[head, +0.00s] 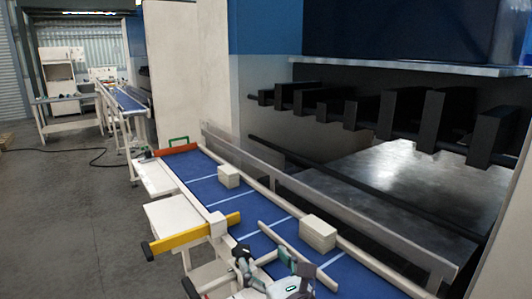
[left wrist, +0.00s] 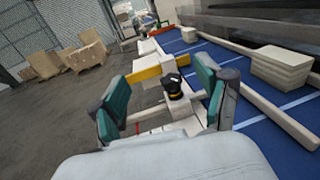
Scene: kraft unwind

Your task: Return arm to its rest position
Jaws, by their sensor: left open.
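My left gripper (head: 284,274) is at the bottom of the head view, over the near end of the blue conveyor. In the left wrist view my left gripper (left wrist: 164,80) shows two teal-padded fingers spread wide apart, with nothing held between them. A black knob-like part (left wrist: 175,86) on a pale base appears between the fingers, beyond them; contact cannot be told. My right gripper is in neither view.
The blue conveyor (head: 205,183) carries pale blocks (head: 318,233) (head: 229,176). A yellow bar (head: 190,236) sticks out on its left side. A dark machine with black blocks (head: 440,120) stands right. Boxes on pallets (left wrist: 85,55) stand on open grey floor left.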

